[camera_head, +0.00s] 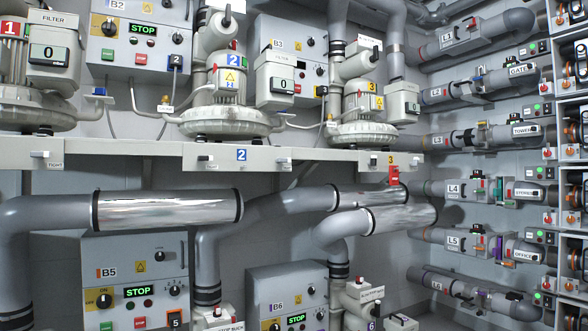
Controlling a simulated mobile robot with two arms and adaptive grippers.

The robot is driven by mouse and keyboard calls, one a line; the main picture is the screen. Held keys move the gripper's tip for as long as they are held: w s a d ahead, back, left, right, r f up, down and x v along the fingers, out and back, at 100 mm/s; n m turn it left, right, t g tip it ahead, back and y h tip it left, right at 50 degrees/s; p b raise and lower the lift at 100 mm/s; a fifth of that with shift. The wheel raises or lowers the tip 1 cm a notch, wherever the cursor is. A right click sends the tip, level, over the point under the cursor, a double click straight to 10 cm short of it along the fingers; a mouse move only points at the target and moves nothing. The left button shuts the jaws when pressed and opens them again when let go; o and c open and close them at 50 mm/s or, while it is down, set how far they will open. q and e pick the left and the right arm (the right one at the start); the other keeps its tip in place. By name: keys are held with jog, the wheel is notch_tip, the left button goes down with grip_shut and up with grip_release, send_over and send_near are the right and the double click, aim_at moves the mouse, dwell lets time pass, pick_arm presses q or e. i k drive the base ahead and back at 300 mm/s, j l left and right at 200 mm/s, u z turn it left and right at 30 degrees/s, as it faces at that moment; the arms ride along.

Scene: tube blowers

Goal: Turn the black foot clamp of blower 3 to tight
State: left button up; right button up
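Blower 3 (362,132) is a pale grey machine with a round ribbed base and a yellow number 3 tag. It stands on the upper shelf, right of the middle. A red tag (394,175) hangs under the plate. Neither of my grippers is in view.
Blower 2 (222,120) stands to the left on the same shelf. Large pipes with shiny sleeves (168,209) run below the shelf. Valved pipes (470,137) line the right wall.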

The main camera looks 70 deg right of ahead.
aim_at(373, 160)
jog(key=z, duration=2.9)
